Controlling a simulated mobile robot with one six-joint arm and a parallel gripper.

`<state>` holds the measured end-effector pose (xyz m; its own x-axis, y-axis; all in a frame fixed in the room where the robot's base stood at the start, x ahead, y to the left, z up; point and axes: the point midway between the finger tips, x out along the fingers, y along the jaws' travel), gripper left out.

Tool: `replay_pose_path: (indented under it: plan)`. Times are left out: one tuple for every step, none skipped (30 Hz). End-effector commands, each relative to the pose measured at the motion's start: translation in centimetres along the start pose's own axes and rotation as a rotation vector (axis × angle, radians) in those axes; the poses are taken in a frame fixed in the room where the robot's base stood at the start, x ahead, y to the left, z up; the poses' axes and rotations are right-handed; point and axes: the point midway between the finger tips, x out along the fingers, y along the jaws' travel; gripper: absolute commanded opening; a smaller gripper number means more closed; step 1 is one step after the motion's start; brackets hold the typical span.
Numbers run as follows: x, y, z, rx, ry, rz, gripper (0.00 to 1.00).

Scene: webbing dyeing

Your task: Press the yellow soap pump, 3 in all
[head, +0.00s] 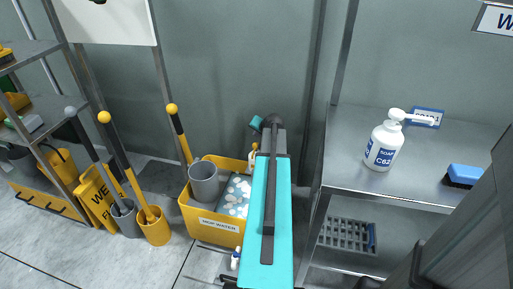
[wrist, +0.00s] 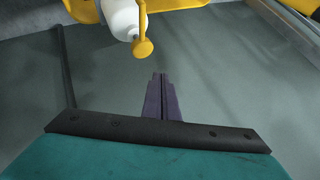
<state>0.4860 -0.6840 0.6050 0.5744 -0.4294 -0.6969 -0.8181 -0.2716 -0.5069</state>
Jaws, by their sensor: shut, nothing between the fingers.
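The yellow soap pump (wrist: 143,42) shows at the top of the wrist view, on a white bottle (wrist: 120,17) beside yellow surfaces. In the head view a white bottle with a yellow top (head: 252,157) shows in part at the right of the mop bucket, mostly hidden behind my arm. My gripper (wrist: 159,76) is shut and empty. In the wrist view its fingertips point toward the pump head, with a visible gap between them. The head view hides the fingertips.
A yellow mop-water bucket (head: 215,232) holds a grey cup (head: 203,181). A white-pump soap bottle (head: 383,147) and a blue brush (head: 464,175) stand on the right metal shelf (head: 345,177). Mops and a wet-floor sign (head: 97,200) stand at left.

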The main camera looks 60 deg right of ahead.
Motion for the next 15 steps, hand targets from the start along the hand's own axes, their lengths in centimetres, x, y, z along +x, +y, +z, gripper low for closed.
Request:
replay_pose_path:
  plan:
    - [0.6, 0.4, 0.5, 0.0, -0.001, 0.0, 0.0]
    - [0.8, 0.6, 0.6, 0.0, -0.001, 0.0, 0.0]
    - [1.0, 0.7, 0.8, 0.0, -0.001, 0.0, 0.0]
    - [1.2, 0.8, 0.9, 0.0, -0.001, 0.0, 0.0]
    - [1.4, 0.9, 1.0, 0.0, -0.001, -0.001, 0.0]
    - [1.5, 1.1, 1.1, 0.0, -0.001, -0.001, 0.0]
    - [1.7, 1.2, 1.2, 0.0, -0.001, -0.001, 0.0]
    - [1.8, 1.2, 1.3, 0.0, -0.001, -0.001, 0.0]
    - [1.9, 1.3, 1.4, 0.0, -0.001, -0.001, 0.0]
    - [2.0, 1.4, 1.4, 0.0, -0.001, -0.001, 0.0]
    - [2.0, 1.4, 1.4, 0.0, -0.001, -0.001, 0.0]
    - [2.1, 1.4, 1.5, 0.0, -0.001, -0.001, 0.0]
    - [2.1, 1.5, 1.5, 0.0, 0.0, -0.001, 0.0]
    - [2.1, 1.5, 1.5, 0.0, 0.0, -0.001, 0.0]
    - [2.1, 1.5, 1.5, 0.0, 0.0, -0.001, 0.0]
